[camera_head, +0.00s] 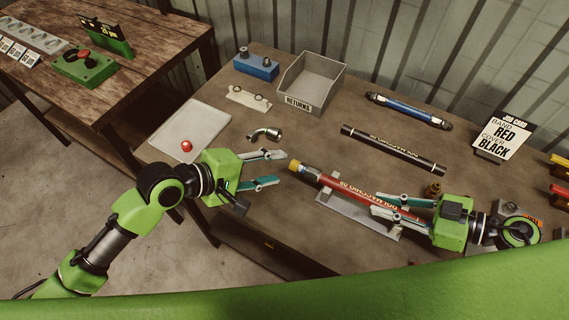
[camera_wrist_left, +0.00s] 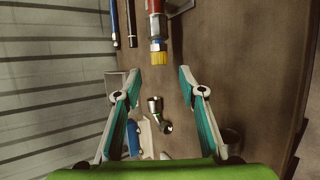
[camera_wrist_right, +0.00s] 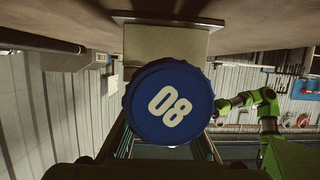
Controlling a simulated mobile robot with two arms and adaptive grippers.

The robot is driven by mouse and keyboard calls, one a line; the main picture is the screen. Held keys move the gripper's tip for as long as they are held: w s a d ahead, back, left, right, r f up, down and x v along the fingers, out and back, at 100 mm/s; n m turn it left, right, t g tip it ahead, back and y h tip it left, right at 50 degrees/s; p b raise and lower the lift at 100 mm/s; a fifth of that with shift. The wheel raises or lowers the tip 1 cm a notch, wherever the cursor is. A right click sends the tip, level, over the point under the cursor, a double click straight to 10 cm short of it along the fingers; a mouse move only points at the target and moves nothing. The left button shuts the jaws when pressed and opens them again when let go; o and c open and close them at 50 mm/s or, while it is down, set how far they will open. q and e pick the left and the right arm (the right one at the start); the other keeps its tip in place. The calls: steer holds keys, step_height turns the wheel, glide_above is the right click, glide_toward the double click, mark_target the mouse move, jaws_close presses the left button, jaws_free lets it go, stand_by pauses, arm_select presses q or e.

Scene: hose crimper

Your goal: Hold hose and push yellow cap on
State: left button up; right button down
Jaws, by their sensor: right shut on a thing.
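A red hose (camera_head: 345,186) lies along a light metal cradle (camera_head: 340,213). A yellow cap (camera_head: 295,166) sits at its left end, past a metal collar; how far on it is seated I cannot tell. The cap also shows in the left wrist view (camera_wrist_left: 159,58). A blue cap marked 08 (camera_wrist_right: 168,102) faces the right wrist camera at the other end. My left gripper (camera_head: 278,168) is open and empty, its fingers pointing at the yellow cap with a small gap. My right gripper (camera_head: 388,206) is shut on the hose near its right end.
A bent metal fitting (camera_head: 266,133) lies behind my left gripper. A white tray (camera_head: 205,127) holds a red ball-like piece (camera_head: 186,146). A black hose (camera_head: 393,149), a blue hose (camera_head: 408,110) and a returns bin (camera_head: 312,82) lie farther back. A small brass piece (camera_head: 432,189) stands near my right gripper.

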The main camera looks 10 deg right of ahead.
arm_select(q)
steer(key=v, duration=0.6)
steer(key=shift+s+a, duration=0.15)
steer(key=shift+r, duration=0.1)
arm_select(e)
steer(key=c, duration=1.8)
jaws_free()
steer(key=shift+c, duration=0.2)
